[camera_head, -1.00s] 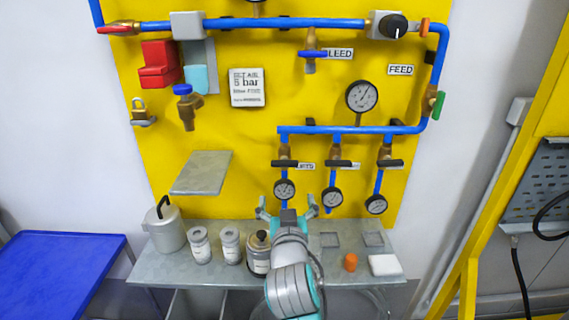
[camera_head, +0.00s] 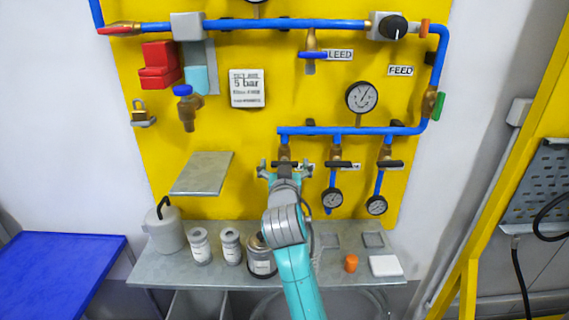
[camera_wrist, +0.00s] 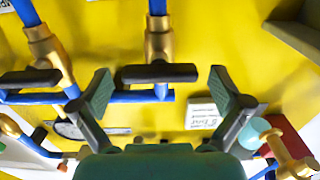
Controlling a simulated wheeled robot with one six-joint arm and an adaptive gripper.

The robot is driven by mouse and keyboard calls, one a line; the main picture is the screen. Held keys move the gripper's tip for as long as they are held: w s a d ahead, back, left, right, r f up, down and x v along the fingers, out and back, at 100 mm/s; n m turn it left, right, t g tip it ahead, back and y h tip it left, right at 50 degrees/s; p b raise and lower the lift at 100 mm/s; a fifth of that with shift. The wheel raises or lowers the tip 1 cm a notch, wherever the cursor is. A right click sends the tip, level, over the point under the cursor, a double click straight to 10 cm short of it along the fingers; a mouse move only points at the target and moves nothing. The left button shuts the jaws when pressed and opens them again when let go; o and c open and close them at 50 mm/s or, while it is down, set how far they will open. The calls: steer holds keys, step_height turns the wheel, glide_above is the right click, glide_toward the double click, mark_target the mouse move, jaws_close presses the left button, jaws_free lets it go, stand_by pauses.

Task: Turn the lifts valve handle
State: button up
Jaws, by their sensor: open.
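The lifts valve handle is a dark bar on a brass valve, in the wrist view (camera_wrist: 158,73) lying crosswise between my fingertips. In the head view its brass body (camera_head: 284,152) shows at the left drop of the blue manifold; the handle and its label are mostly hidden by my gripper. My gripper (camera_head: 285,170) is open and empty, its fingers one on each side of the handle in the picture. In the wrist view my gripper (camera_wrist: 164,88) shows a wide gap; I see no contact with the handle.
Two similar valves, the middle (camera_head: 334,164) and the right (camera_head: 389,163), sit close to the right. Gauges (camera_head: 332,198) hang below them. A grey shelf plate (camera_head: 203,173) juts out to the left. The bench (camera_head: 205,274) below holds cans and small blocks.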

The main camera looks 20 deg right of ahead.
steer(key=shift+w+d, duration=0.1)
steer(key=shift+w, duration=0.3)
steer(key=shift+c, duration=0.3)
steer(key=c, duration=1.1)
